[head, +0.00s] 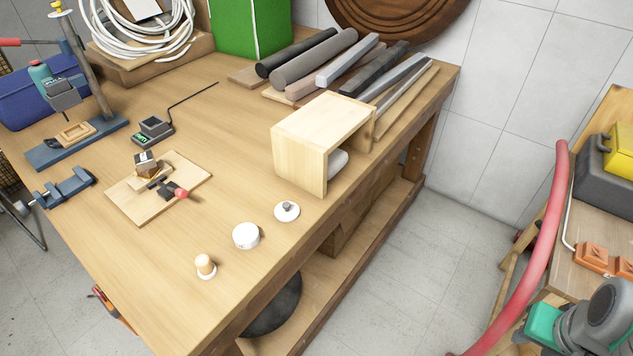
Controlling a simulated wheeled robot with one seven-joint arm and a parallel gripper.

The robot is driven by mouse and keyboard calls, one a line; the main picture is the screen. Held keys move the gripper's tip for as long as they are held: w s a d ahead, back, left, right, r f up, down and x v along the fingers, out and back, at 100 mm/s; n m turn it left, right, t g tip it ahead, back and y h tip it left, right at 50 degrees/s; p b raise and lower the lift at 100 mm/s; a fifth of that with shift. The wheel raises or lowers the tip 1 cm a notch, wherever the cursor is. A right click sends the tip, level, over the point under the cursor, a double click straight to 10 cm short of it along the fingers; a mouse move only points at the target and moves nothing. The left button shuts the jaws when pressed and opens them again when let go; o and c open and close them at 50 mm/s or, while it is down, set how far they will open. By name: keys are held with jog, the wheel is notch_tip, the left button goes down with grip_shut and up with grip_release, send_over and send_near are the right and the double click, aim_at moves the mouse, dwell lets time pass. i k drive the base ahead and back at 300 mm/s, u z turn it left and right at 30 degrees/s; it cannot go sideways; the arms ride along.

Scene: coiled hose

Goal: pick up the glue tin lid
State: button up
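A round white lid with a small grey knob (287,211) lies flat on the wooden workbench, near its right front edge. It looks like the glue tin lid, as it is about as wide as the round white tin (246,236) to its lower left. The lid and the tin are apart. A smaller white disc with a tall pale wooden knob (205,267) stands further to the lower left. No label can be read on any of them. My gripper is not in view.
A pale wooden open box (311,133) stands just behind the lid. A board with small parts and a red-ended tool (160,187) lies to the left. The workbench (215,205) is bare around the lid's left side. A red hose (545,245) curves at the right.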

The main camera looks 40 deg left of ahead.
aim_at(285, 212)
jog(key=i, duration=0.55)
jog(key=u, duration=1.25)
jog(key=i, duration=0.5)
jog(key=u, duration=1.75)
